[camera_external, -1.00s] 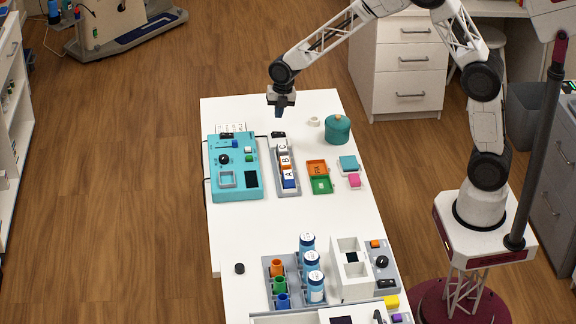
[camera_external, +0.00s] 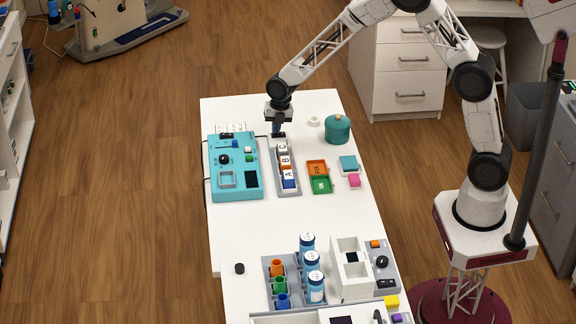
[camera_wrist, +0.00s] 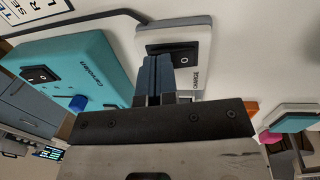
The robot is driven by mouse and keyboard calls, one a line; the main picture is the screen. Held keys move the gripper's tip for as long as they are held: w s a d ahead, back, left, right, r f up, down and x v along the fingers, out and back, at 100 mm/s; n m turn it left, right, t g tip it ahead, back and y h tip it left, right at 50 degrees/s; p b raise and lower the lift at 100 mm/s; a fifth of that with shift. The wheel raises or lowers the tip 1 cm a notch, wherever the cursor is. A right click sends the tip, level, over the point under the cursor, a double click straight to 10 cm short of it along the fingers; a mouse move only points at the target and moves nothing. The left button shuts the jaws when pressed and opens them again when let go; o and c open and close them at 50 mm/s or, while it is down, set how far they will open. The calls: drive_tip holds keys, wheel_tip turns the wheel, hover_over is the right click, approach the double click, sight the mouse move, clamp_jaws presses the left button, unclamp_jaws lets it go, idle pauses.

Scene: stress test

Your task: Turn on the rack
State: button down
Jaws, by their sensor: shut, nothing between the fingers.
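The grey rack (camera_external: 292,193) lies on the white table with blocks lettered A, B and C in it. A black rocker switch (camera_wrist: 186,57) with an O mark is set in that end. My gripper (camera_external: 278,134) is shut and empty, pointing down at the rack's far end. In the wrist view its blue fingertips (camera_wrist: 158,62) overlap the left part of the switch, hiding some of it. I cannot tell whether they touch it.
A turquoise box (camera_external: 236,193) with its own switch and a blue knob stands just left of the rack. Orange and green trays (camera_external: 318,176) and a teal pot (camera_external: 337,130) stand to the right. The table between these and the tube holder (camera_external: 268,268) is clear.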

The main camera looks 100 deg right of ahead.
sight(285, 135)
drive_tip(key=shift+f+g, duration=0.25)
drive_tip(key=shift+g, duration=0.05)
idle(0.4)
drive_tip(key=shift+s+r, duration=0.2)
drive_tip(key=shift+s, duration=0.5)
drive_tip(key=shift+r, duration=0.2)
wheel_tip(285, 135, up, 14)
drive_tip(key=s, duration=0.2)
drive_tip(key=shift+f, duration=0.2)
idle(0.4)
